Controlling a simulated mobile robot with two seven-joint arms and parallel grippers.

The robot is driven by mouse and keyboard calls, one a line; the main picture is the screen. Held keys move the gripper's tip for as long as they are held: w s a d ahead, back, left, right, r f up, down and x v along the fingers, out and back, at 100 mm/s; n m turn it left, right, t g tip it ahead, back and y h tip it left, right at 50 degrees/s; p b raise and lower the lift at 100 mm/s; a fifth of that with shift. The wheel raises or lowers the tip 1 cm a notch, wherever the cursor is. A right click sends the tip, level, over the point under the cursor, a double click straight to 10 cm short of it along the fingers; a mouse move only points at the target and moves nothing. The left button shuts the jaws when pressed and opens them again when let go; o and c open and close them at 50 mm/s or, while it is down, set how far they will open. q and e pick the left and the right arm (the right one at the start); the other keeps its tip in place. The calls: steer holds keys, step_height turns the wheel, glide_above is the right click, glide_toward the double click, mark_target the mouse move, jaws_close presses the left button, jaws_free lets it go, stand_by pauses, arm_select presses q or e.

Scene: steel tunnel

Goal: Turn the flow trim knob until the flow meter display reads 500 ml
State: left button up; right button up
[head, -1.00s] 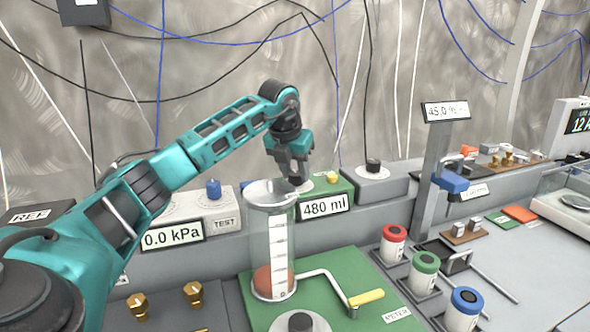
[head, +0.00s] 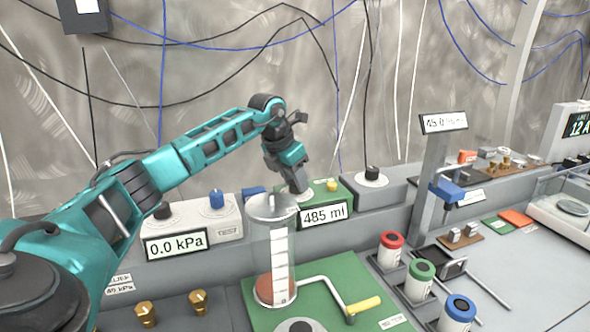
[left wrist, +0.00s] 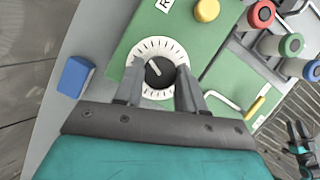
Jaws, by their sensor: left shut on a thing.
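The flow meter display (head: 323,214) reads 485 ml on the front of a green box in the head view. My left gripper (head: 301,188) points down at that box, behind the top of the clear cylinder. In the left wrist view, my left gripper (left wrist: 163,88) is shut on the black flow trim knob (left wrist: 160,72), with one finger on each side. The knob sits on a white dial with tick marks, and its white pointer line leans to the upper left. In the head view the knob is hidden.
A clear graduated cylinder (head: 281,255) with a reddish bottom stands on a green mat (head: 345,283) beside a yellow-handled crank (head: 364,305). A yellow button (head: 331,185) is close right of my gripper. A 0.0 kPa display (head: 176,246) is to the left.

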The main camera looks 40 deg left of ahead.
arm_select(q)
steer(key=shift+a+r+m+h+p, duration=0.1)
steer(key=shift+r+m+h+p, duration=0.25)
steer(key=shift+m+p, duration=0.45)
steer(key=shift+f+m+h+p, duration=0.15)
steer(key=shift+m+h+p, duration=0.2)
steer(key=shift+m, duration=0.65)
steer(key=shift+w+m+h, duration=0.1)
steer(key=shift+m+h, duration=0.2)
steer(key=shift+m, duration=0.4)
steer(key=shift+f+m+g+h+p, duration=0.1)
steer(key=shift+m+g+h+p, duration=0.35)
steer(key=shift+m, duration=0.55)
arm_select(e)
steer(key=shift+a+r, duration=0.2)
steer(key=shift+r, duration=1.75)
arm_select(q)
steer(key=shift+a, duration=0.1)
arm_select(e)
steer(key=shift+s, duration=0.1)
arm_select(q)
steer(key=o, duration=1)
steer(key=shift+o, duration=0.2)
